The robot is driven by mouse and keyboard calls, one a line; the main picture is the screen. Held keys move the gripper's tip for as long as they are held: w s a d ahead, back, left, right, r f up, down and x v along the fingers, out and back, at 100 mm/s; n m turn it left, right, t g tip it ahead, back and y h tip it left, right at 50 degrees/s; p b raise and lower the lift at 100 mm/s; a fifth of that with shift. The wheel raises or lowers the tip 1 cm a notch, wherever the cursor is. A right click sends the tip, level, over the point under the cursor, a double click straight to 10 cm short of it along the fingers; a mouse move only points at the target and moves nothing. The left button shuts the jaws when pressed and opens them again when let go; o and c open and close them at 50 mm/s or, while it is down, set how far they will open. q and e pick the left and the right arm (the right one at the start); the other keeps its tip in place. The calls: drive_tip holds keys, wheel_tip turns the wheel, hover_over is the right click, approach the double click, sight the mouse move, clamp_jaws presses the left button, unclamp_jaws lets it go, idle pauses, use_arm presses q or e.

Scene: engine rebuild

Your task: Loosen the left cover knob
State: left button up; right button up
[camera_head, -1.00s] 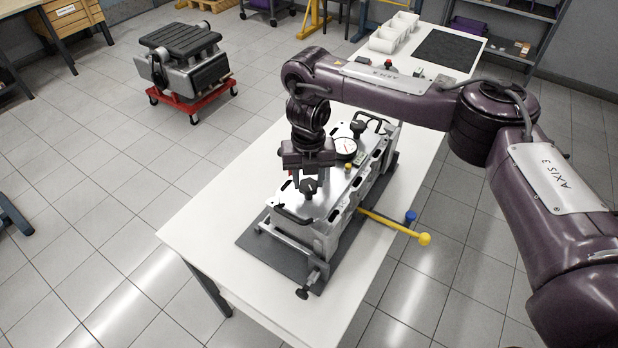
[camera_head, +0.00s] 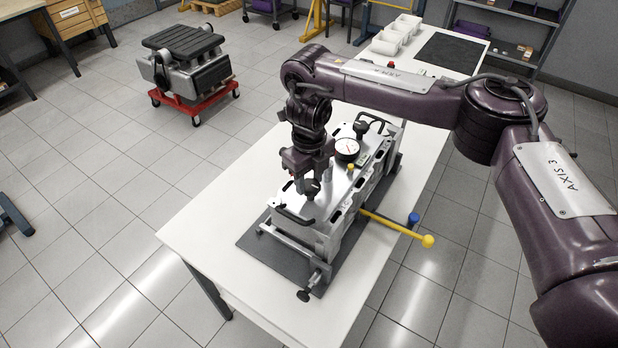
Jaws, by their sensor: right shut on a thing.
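A black cover knob (camera_head: 312,191), by its place the left one, sits on the near end of the metal cover (camera_head: 335,193) of the engine block. My right gripper (camera_head: 309,178) points down from above with its fingers at this knob and is shut on it. The fingers partly hide the knob. A second black knob (camera_head: 361,129) stands at the far end of the cover, apart from the gripper. My left gripper is out of view.
A round gauge (camera_head: 347,149) sits on the cover close beside my right gripper. A yellow lever (camera_head: 428,241) sticks out to the right. The block stands on a dark mat (camera_head: 262,247) on a white table (camera_head: 205,225), whose left part is clear. White bins (camera_head: 397,34) stand at the far end.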

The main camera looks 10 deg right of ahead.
sight(310, 184)
drive_tip(key=shift+s+f, duration=0.15)
drive_tip(key=shift+s, duration=0.05)
drive_tip(key=o, duration=1)
drive_tip(key=shift+w, duration=0.1)
drive_tip(key=shift+r, duration=0.45)
wheel_tip(310, 184, up, 7)
drive_tip(key=shift+r, duration=0.1)
